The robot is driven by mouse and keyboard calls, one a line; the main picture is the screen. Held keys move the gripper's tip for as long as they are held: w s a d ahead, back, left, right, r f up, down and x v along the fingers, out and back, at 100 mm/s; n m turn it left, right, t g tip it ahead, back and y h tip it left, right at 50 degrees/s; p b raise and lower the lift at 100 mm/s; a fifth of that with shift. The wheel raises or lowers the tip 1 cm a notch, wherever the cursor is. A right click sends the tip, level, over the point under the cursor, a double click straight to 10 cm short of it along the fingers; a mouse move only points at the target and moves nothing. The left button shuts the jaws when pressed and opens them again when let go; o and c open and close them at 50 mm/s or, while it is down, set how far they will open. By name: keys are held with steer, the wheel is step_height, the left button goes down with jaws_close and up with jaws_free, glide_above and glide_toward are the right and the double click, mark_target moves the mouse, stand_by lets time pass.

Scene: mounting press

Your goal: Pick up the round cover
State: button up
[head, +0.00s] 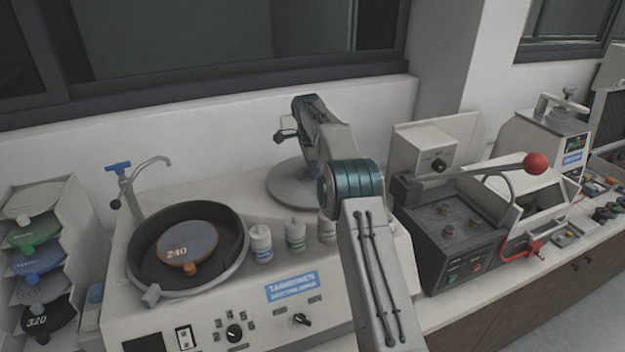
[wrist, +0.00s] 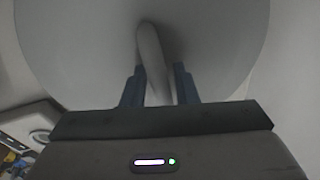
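The round cover (head: 288,187) is a plain grey disc lying on the white machine top at its back right in the head view. In the wrist view the cover (wrist: 80,40) fills most of the upper picture, with its upright pale handle (wrist: 153,62) in the middle. My gripper (wrist: 159,72) has its two blue-grey fingers on either side of this handle. The left finger is very near the handle, and a narrow gap shows at the right finger. In the head view my arm hides the fingers and the handle.
A sunken bowl with an orange-brown disc marked 240 (head: 187,243) is at left. Several small bottles (head: 261,243) stand just in front of the cover. A press with a red ball lever (head: 536,163) stands at right. A wall rises close behind the cover.

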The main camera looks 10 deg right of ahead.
jaws_close()
steer(key=shift+r, duration=0.15)
